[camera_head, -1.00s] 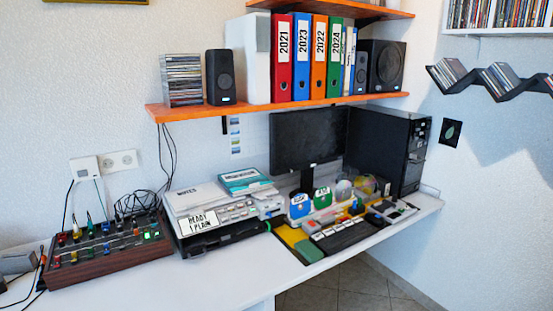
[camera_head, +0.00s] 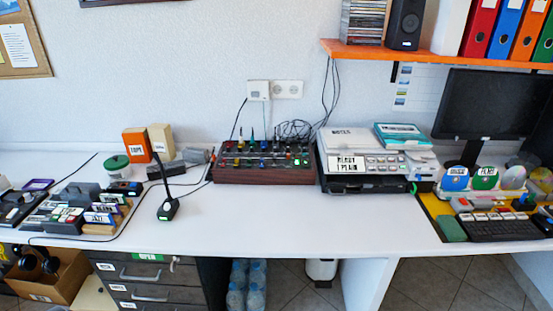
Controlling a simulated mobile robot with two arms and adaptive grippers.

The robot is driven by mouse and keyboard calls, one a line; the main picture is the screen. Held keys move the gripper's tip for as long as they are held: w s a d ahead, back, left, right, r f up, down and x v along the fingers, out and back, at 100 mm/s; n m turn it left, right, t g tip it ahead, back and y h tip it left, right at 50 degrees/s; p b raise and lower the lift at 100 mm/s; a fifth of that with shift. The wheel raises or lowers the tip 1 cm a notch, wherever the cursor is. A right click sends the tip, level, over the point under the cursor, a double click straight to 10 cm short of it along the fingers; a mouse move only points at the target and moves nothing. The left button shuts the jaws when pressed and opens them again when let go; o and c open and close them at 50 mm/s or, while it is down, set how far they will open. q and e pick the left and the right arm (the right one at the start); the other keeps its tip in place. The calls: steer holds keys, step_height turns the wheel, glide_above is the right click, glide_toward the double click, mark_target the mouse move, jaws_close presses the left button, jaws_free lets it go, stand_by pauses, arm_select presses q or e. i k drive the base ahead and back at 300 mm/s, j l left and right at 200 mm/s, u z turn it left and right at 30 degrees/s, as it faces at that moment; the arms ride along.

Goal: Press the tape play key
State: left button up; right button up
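Neither of my grippers is in view. No key that I can read as a tape play key shows; lettering on most devices is too small. At the left of the desk is a group of dark and grey devices with small coloured keys (camera_head: 68,214), beside small labelled cases (camera_head: 104,214). An orange box (camera_head: 137,146) with a white label stands behind them. A grey machine with rows of keys (camera_head: 383,163) stands right of centre, with a white lettered card on its front.
A brown box with coloured knobs (camera_head: 262,170) and a black desk microphone (camera_head: 166,206) stand mid-desk. The white desk (camera_head: 270,215) is clear along its front middle. An orange shelf (camera_head: 440,55) overhangs the right. Drawers (camera_head: 150,275) and a cardboard box (camera_head: 60,285) are below.

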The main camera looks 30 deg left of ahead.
mark_target(56, 218)
steer(key=i+j+u, duration=0.15)
steer(key=j, duration=0.3)
steer(key=i+j+u, duration=0.15)
steer(key=j, duration=0.25)
steer(key=i+j+u, duration=0.1)
steer(key=i+j, duration=0.2)
steer(key=i+j+u, duration=0.15)
steer(key=j, duration=0.3)
steer(key=u, duration=2.1)
steer(key=i+l, duration=0.05)
steer(key=l, duration=0.05)
